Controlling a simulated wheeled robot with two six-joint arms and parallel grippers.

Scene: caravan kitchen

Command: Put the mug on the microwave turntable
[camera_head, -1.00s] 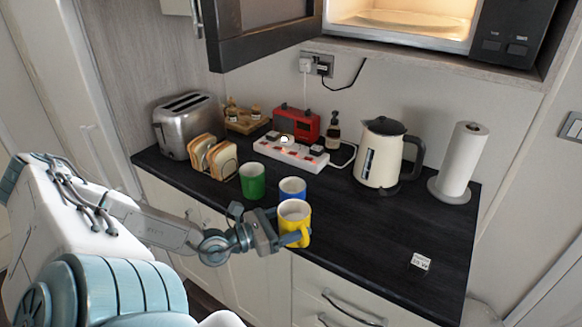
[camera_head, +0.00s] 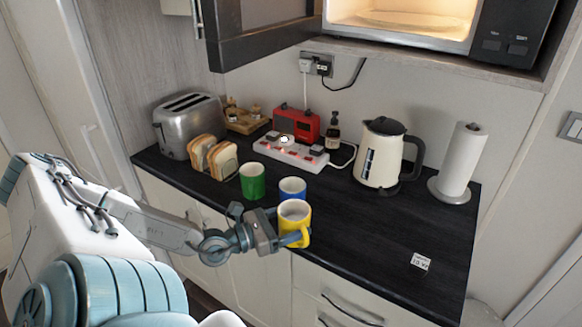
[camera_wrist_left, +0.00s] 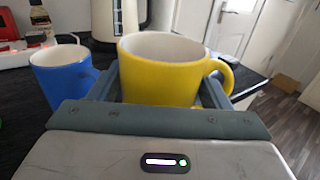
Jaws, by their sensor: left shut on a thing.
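The yellow mug (camera_head: 294,215) is upright at the front edge of the counter, in my left gripper (camera_head: 286,238). The left gripper is shut on it, with a finger on either side. In the left wrist view the yellow mug (camera_wrist_left: 165,72) fills the space between the fingers, its handle to the right. I cannot tell whether its base touches the counter. The lit microwave (camera_head: 475,42) is open at the top, with its glass turntable (camera_head: 400,20) partly in view. My right gripper is not in view.
The blue mug (camera_head: 292,187) stands just behind the yellow one, and the green mug (camera_head: 252,181) is left of it. A kettle (camera_head: 383,155), a power strip (camera_head: 290,150) and a paper towel roll (camera_head: 464,160) stand farther back. The microwave door (camera_head: 262,30) hangs open at left. The right front counter is mostly clear.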

